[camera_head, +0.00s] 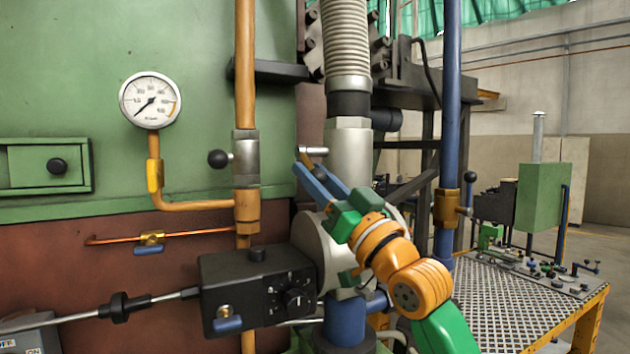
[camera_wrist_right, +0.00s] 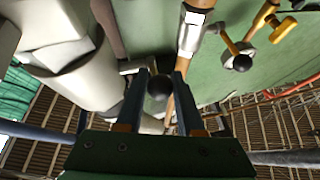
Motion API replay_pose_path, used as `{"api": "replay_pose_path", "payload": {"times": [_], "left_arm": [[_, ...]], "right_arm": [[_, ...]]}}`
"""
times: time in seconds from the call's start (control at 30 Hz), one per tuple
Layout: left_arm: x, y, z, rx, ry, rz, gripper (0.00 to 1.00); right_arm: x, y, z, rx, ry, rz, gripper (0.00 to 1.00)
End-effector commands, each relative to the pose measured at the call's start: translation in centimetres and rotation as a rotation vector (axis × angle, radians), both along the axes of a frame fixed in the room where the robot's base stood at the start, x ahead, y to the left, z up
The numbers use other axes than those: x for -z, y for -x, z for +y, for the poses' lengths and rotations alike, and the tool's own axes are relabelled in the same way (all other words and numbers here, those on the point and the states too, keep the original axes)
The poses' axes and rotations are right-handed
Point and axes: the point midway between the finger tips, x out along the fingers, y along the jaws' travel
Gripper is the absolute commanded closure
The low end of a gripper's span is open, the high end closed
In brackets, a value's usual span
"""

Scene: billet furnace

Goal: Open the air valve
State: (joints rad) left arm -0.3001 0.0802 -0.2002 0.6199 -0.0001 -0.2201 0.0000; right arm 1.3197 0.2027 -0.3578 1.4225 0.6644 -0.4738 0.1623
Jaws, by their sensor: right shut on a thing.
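A short metal valve lever (camera_head: 314,151) sticks out to the left from the pale vertical pipe (camera_head: 348,150) in the head view. My right gripper (camera_head: 308,166) reaches up to it from the lower right, with its two blue fingers just below the lever. In the right wrist view, a black ball knob (camera_wrist_right: 158,86) sits between the fingers of this gripper (camera_wrist_right: 158,76), which is shut on it. The metal lever (camera_wrist_right: 134,67) runs left from there to the pale body. In the head view the fingers hide the knob. My left gripper is out of view.
An orange pipe (camera_head: 245,70) with another black-knobbed lever (camera_head: 218,158) stands left of my gripper. A pressure gauge (camera_head: 150,100) is on the green wall. A black control box (camera_head: 250,287) sits below. A blue pipe (camera_head: 451,100) and grated table (camera_head: 500,305) are at right.

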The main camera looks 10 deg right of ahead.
Motion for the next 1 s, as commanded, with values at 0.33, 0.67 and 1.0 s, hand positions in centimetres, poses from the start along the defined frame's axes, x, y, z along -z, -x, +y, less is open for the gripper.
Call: {"api": "replay_pose_path", "payload": {"times": [0.33,0.67,1.0], "left_arm": [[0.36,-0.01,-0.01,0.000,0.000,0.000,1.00],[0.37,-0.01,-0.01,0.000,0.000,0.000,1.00],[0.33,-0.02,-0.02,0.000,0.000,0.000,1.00]], "right_arm": [[0.97,-0.51,0.21,-0.002,-0.019,-0.061,1.00],[1.04,-0.55,0.24,-0.001,-0.019,-0.063,1.00],[0.82,-0.46,0.19,-0.001,-0.021,-0.068,0.34]]}}
